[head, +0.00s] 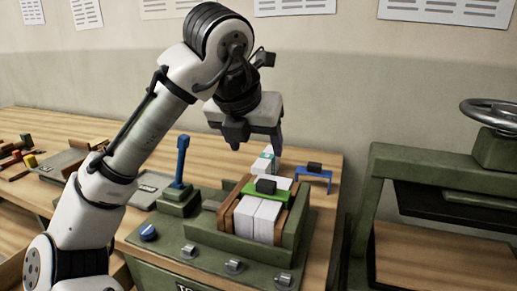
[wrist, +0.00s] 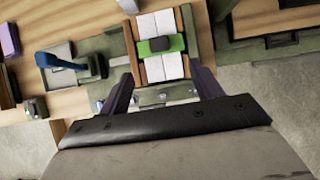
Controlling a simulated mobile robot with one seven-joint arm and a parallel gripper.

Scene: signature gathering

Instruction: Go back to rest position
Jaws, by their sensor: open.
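My gripper (head: 257,140) is raised above the green machine on the bench. In the wrist view its two fingers (wrist: 165,92) are spread apart with nothing held between them. Below it, a stack of white paper blocks (head: 257,218) sits between brown wooden side pieces in the green machine frame (head: 292,235). A bright green strip with a black block (head: 266,186) lies across the stack. In the wrist view the strip (wrist: 161,44) lies across the white blocks, beyond the fingertips and apart from them.
A blue lever (head: 182,158) stands up left of the stack. A green press with a handwheel (head: 495,112) stands at right. Small coloured blocks (head: 28,160) lie at far left.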

